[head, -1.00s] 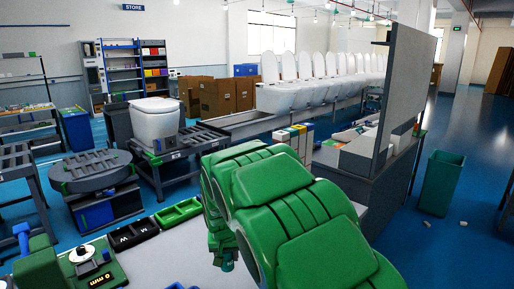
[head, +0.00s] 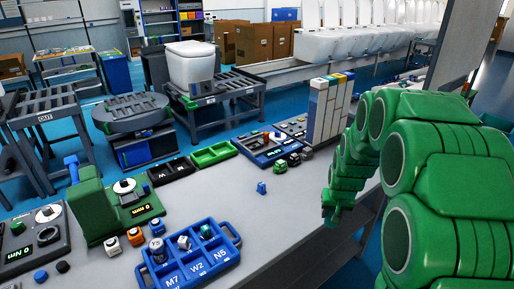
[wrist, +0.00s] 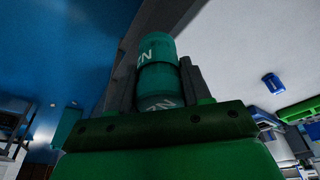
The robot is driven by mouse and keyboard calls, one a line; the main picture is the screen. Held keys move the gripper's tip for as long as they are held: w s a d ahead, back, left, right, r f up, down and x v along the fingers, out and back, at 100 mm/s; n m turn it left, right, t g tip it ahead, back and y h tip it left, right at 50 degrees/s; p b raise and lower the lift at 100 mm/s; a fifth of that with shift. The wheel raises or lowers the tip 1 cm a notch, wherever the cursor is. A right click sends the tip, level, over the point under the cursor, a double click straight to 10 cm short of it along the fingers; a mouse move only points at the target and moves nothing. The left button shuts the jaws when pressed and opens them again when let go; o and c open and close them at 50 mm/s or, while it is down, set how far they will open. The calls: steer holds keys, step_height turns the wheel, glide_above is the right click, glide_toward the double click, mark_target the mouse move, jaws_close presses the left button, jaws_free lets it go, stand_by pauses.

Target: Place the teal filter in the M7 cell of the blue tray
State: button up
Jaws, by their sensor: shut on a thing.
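The blue tray (head: 233,236) lies on the grey bench in the lower middle of the head view, with labels M7 (head: 172,279), W2 and N5 along its near side. A dark cylindrical piece (head: 158,251) sits behind the M7 label, a pale piece (head: 184,242) behind W2 and a dark green one (head: 206,231) behind N5. In the wrist view my gripper (wrist: 160,78) is shut on the teal filter (wrist: 158,50), a cylinder with white lettering. In the head view my green arm hangs right of the tray, well apart from it; the filter cannot be made out there.
A green tester (head: 120,207) and small knobs (head: 113,246) stand left of the tray. Green (head: 213,154) and black (head: 170,170) trays line the far edge. A small blue piece (head: 262,188) lies mid-bench. Tall boxes (head: 325,108) stand behind. Bench right of the tray is clear.

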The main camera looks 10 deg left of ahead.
steer(key=s+a+r, duration=0.1)
steer(key=s+a, duration=0.3)
steer(key=a, duration=0.4)
steer(key=s+a+r+n, duration=0.1)
steer(key=s+a+r, duration=0.1)
steer(key=s+a, duration=0.45)
steer(key=s+a+r, duration=0.1)
steer(key=s+a, duration=0.2)
steer(key=a, duration=0.7)
steer(key=s+a+r+n, duration=0.1)
steer(key=s+a+r, duration=0.1)
steer(key=s+a, duration=0.6)
steer(key=s+a+r, duration=0.2)
steer(key=s+a, duration=0.2)
steer(key=s, duration=0.9)
glide_toward(174, 276)
steer(key=shift+w+d+f+y, duration=0.25)
steer(key=shift+w+f+y, duration=0.05)
steer(key=shift+w, duration=0.15)
steer(key=shift+w+a+f, duration=0.2)
steer(key=shift+f, duration=1.65)
